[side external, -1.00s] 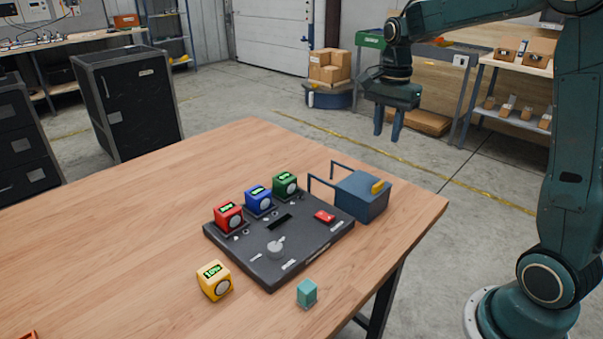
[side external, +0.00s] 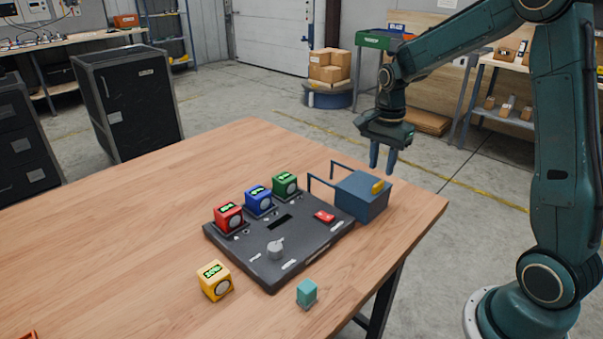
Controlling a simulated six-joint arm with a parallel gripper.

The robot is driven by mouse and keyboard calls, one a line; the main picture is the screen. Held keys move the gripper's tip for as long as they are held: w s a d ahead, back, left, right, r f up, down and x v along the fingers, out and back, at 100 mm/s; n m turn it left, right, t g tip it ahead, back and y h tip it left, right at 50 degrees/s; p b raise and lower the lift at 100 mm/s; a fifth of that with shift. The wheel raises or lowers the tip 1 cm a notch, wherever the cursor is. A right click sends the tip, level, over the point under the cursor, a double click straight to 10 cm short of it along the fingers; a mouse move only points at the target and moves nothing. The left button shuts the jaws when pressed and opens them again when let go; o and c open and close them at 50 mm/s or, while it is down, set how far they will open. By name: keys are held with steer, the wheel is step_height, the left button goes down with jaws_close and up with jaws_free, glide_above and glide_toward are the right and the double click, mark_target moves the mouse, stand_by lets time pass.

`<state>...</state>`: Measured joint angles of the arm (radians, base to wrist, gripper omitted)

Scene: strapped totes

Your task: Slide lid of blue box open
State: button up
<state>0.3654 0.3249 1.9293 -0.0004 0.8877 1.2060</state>
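The blue box (side external: 357,204) stands on the wooden table near its right edge, behind the dark control panel. Its flat lid (side external: 354,184) covers the top and carries a yellow handle (side external: 377,187) at its right side. Two thin blue rails (side external: 321,182) reach out from the box to the left. My gripper (side external: 382,172) points down with its two fingers apart and nothing between them. In the picture it is just above and behind the box, not touching it; its exact distance from the handle is hard to tell.
The dark panel (side external: 262,262) holds red (side external: 228,217), blue (side external: 258,200) and green (side external: 285,185) cubes, a grey knob (side external: 275,248) and a red switch (side external: 324,216). A yellow cube (side external: 214,281) and a teal block (side external: 306,293) lie in front. The table's left side is clear.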

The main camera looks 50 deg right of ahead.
mark_target(379, 184)
steer(key=shift+f, duration=2.55)
jaws_close()
